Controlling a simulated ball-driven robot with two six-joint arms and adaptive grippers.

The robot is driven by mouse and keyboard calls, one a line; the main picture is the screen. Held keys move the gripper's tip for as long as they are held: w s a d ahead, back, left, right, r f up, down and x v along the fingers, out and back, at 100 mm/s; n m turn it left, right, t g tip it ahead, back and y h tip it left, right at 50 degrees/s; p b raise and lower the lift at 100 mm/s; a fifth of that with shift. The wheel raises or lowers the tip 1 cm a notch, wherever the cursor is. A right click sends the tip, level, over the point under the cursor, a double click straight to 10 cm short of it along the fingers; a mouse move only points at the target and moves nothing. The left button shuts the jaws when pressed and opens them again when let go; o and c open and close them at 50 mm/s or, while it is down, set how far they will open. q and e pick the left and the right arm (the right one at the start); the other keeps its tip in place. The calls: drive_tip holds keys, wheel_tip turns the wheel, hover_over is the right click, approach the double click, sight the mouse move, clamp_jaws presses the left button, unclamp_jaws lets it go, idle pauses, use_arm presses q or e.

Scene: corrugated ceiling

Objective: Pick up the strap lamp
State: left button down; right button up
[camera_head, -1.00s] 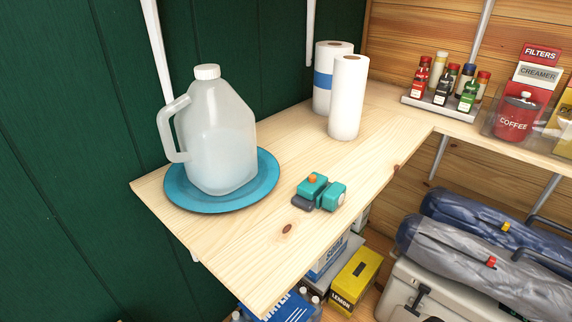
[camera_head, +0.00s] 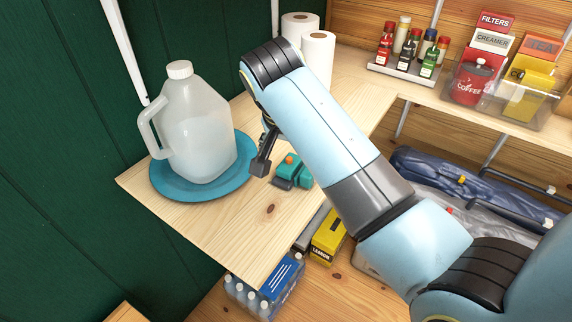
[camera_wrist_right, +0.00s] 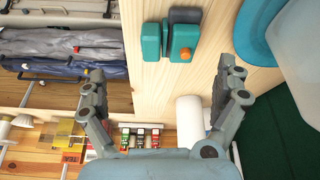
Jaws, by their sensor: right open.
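The strap lamp (camera_head: 290,169) is a small teal block-shaped lamp with an orange button and a dark grey part. It lies on the pale wooden shelf, right of the blue plate, and my right arm partly covers it in the head view. In the right wrist view the strap lamp (camera_wrist_right: 172,38) is at the top middle, beyond the fingertips. My right gripper (camera_wrist_right: 160,80) is open and empty, its two fingers spread wide. In the head view the right gripper (camera_head: 262,160) is beside the lamp, on its left. My left gripper is not in view.
A translucent jug (camera_head: 192,130) stands on the blue plate (camera_head: 160,185) left of the lamp. Two paper rolls (camera_head: 318,55) stand behind my arm. A spice rack (camera_head: 405,68) and coffee bin (camera_head: 470,82) are at the back right. The shelf's front corner (camera_head: 240,240) is clear.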

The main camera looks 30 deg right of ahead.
sight(298, 166)
drive_tip(key=shift+m, duration=0.4)
drive_tip(key=f, duration=0.1)
drive_tip(key=w+d+f, duration=0.1)
drive_tip(key=w+f, duration=0.1)
drive_tip(key=shift+d+f, duration=0.2)
drive_tip(key=shift+d, duration=0.05)
drive_tip(key=x, duration=0.4)
drive_tip(key=p+x, duration=0.1)
drive_tip(key=shift+w+d+f, duration=0.15)
drive_tip(key=shift+w+f, duration=0.2)
drive_tip(key=shift+w, duration=0.05)
drive_tip(key=c, duration=1.2)
